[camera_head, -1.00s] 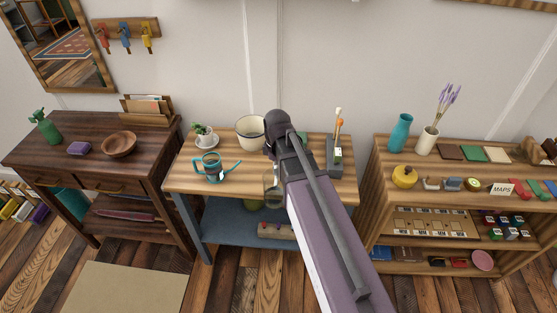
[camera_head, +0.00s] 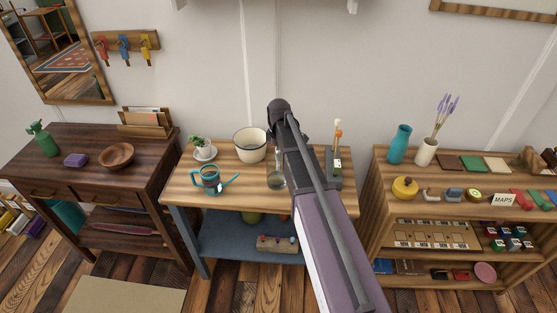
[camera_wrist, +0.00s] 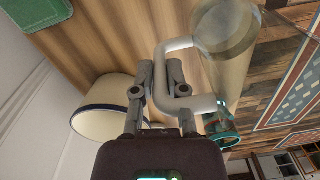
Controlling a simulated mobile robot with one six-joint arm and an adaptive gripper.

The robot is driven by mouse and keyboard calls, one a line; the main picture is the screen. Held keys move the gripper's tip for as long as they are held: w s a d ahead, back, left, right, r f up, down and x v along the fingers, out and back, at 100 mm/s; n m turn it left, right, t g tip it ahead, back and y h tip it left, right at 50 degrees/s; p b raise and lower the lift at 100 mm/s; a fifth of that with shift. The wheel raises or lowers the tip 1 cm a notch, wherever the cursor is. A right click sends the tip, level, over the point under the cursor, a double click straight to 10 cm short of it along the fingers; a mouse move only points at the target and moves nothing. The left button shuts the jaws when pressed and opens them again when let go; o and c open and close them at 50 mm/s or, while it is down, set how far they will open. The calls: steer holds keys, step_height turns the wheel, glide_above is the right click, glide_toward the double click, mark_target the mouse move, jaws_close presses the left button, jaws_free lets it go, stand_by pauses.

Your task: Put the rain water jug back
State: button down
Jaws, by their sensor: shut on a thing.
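The rain water jug is a clear vessel (camera_wrist: 228,65) with a pale bent handle (camera_wrist: 178,98). My gripper (camera_wrist: 160,80) is shut on that handle in the wrist view. In the head view, my arm covers most of the gripper, and only part of the jug (camera_head: 276,181) shows beside it, over the small wooden table (camera_head: 250,184). I cannot tell whether the jug's base touches the tabletop.
A teal watering can (camera_head: 210,180), a cream pot (camera_head: 250,145) and a potted plant (camera_head: 200,145) stand left of the jug. A grey holder (camera_head: 334,165) stands to its right. Bare wood lies along the table's front. A desk (camera_head: 65,145) and shelf unit (camera_head: 390,190) flank it.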

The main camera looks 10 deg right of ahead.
mark_target(279, 159)
stand_by(0.3)
steer(key=shift+w+d+f+b, duration=0.1)
steer(key=shift+w+f+b, duration=0.1)
steer(key=shift+f+b, duration=0.4)
steer(key=shift+w+f+b, duration=0.25)
steer(key=shift+f+b, duration=0.35)
steer(key=shift+f, duration=0.05)
steer(key=shift+w+d+f+b, duration=0.1)
steer(key=shift+w+f+b, duration=0.1)
steer(key=shift+f+b, duration=0.4)
steer(key=shift+f, duration=0.1)
steer(key=c, duration=0.7)
jaws_free()
step_height(279, 159, up, 12)
steer(key=p, duration=1.2)
steer(key=shift+w, duration=0.1)
